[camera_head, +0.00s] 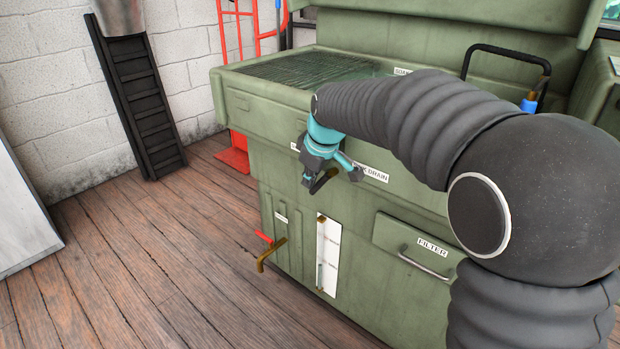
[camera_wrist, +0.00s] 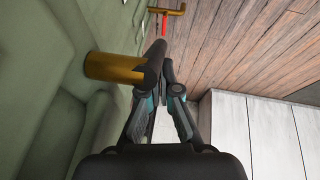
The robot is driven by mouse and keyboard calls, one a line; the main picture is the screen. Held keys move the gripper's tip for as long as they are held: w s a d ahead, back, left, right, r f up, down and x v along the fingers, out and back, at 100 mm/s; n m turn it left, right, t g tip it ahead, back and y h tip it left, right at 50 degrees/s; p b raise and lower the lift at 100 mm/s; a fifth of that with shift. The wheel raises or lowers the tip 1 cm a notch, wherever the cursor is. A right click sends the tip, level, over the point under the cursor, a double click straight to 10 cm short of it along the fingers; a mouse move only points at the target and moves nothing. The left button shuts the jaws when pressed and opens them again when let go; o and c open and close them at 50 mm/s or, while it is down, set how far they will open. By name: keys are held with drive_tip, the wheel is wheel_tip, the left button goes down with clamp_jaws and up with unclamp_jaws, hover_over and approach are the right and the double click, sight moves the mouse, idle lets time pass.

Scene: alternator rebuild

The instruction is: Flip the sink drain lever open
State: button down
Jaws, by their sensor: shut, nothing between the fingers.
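The sink drain lever shows in the wrist view as a brass stub (camera_wrist: 112,67) standing out from the green wall, with a dark handle (camera_wrist: 154,62) at its end. In the head view its dark handle (camera_head: 322,183) sits below the partly covered SINK DRAIN label (camera_head: 374,174). My gripper (camera_wrist: 161,88) is shut and empty, its fingertips right at the dark handle, which overlaps the left finger. Whether they touch cannot be told. My gripper (camera_head: 316,166) partly hides the lever in the head view.
A brass valve with a red handle (camera_head: 266,242) sticks out lower on the green washer cabinet (camera_head: 350,215). A FILTER drawer (camera_head: 425,250) has a metal handle. The wooden floor (camera_head: 150,260) in front is clear. A grey-white panel (camera_head: 20,220) stands at left.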

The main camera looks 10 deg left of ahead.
idle(0.7)
drive_tip(key=a+r+p, duration=0.3)
drive_tip(key=a+r, duration=0.2)
drive_tip(key=r, duration=0.7)
drive_tip(key=shift+w+a+p, duration=0.3)
drive_tip(key=shift+w, duration=0.15)
